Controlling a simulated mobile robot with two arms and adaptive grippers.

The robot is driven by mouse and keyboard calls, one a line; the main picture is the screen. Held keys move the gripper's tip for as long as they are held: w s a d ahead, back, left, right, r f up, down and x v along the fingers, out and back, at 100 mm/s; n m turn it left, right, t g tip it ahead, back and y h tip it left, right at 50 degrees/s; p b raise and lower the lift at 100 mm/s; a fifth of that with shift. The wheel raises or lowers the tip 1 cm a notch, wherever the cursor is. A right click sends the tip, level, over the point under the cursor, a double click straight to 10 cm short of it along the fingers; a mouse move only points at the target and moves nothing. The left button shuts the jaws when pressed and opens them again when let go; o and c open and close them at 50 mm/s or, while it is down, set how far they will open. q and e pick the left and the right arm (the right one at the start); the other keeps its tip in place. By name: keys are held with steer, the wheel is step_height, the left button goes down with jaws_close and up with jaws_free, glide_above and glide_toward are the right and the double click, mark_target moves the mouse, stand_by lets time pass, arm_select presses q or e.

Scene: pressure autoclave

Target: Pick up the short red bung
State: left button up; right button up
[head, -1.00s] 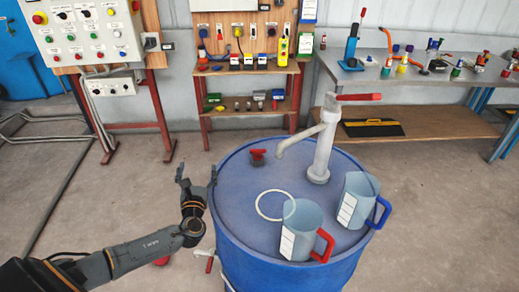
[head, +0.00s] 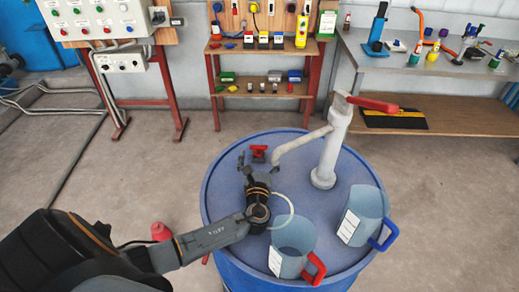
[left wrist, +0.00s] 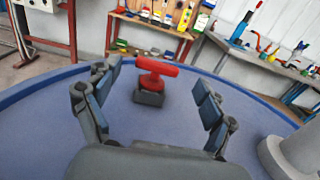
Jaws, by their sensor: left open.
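The short red bung (head: 258,151) stands on the blue drum's top (head: 225,185), near its far left rim. In the left wrist view the bung (left wrist: 155,68) has a red T-shaped top on a dark base. My left gripper (head: 257,165) is over the drum top, just on the near side of the bung. In the left wrist view its two fingers (left wrist: 156,76) are spread wide, with the bung ahead, between and slightly beyond the tips. Nothing is held. My right gripper is not in view.
A pale hand pump (head: 326,160) with a red lever stands right of the bung, its spout reaching toward it. A red object (head: 160,231) shows beyond my arm.

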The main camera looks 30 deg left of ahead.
mark_target(259, 148)
arm_select(q)
steer(key=p+x, duration=0.1)
steer(key=x, duration=0.4)
steer(key=shift+f, duration=0.2)
steer(key=shift+s, duration=0.1)
steer(key=c, duration=1.3)
steer(key=shift+o, duration=0.2)
steer(key=shift+r, duration=0.15)
